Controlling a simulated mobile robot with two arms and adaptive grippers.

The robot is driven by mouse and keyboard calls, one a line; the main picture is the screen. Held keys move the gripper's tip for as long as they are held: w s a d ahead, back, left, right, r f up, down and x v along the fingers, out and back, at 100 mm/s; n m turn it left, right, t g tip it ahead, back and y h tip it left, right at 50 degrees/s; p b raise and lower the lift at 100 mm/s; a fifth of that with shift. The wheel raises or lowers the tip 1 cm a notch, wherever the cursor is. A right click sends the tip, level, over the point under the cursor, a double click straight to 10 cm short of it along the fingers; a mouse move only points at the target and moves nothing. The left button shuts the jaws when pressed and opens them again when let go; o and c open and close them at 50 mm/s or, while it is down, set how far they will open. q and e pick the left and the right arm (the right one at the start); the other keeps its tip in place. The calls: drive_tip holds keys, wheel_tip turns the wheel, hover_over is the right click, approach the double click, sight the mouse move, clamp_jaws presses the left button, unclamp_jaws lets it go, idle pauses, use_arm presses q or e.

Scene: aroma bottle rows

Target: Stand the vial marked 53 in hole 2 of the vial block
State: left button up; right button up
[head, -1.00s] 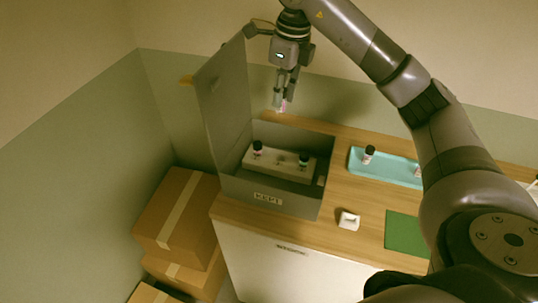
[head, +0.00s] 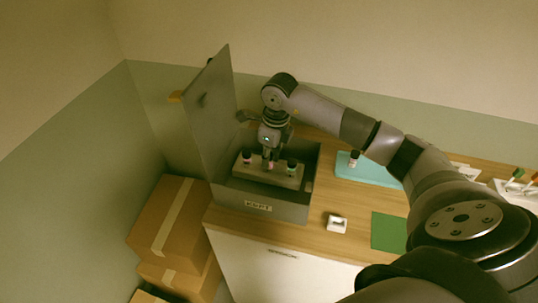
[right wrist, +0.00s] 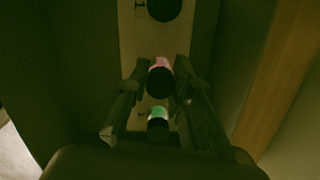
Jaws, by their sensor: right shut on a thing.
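My right gripper (head: 268,156) points down into the open grey box, over the middle of the pale vial block (head: 238,175). It is shut on a dark-capped vial with a pink band (right wrist: 160,66); no number on it is readable. The held vial is between the block's two end vials, at the middle position; I cannot tell how deep it sits in the hole. One dark-capped vial (head: 247,156) stands at the block's left end, another (head: 292,165) at its right end. A green-banded vial (right wrist: 157,113) shows below the held one in the right wrist view. My left gripper is not in view.
The grey box (head: 295,211) has its lid (head: 210,125) raised at the left. A teal tray (head: 375,175) with a dark-capped vial (head: 354,158), a small white item (head: 337,224) and a green mat (head: 387,232) are to the right. Cardboard boxes (head: 150,235) stand at the left.

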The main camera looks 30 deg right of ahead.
drive_tip(key=shift+f, duration=0.35)
drive_tip(key=shift+f+b, duration=0.25)
drive_tip(key=shift+b, duration=0.05)
drive_tip(key=shift+s+a+f+b, duration=0.1)
drive_tip(key=shift+s+f+b, duration=0.2)
drive_tip(key=shift+f+b, duration=0.1)
drive_tip(key=o, duration=0.5)
drive_tip(key=shift+f, duration=0.1)
drive_tip(key=o, duration=0.3)
drive_tip(key=shift+f, duration=0.1)
drive_tip(key=shift+o, duration=0.2)
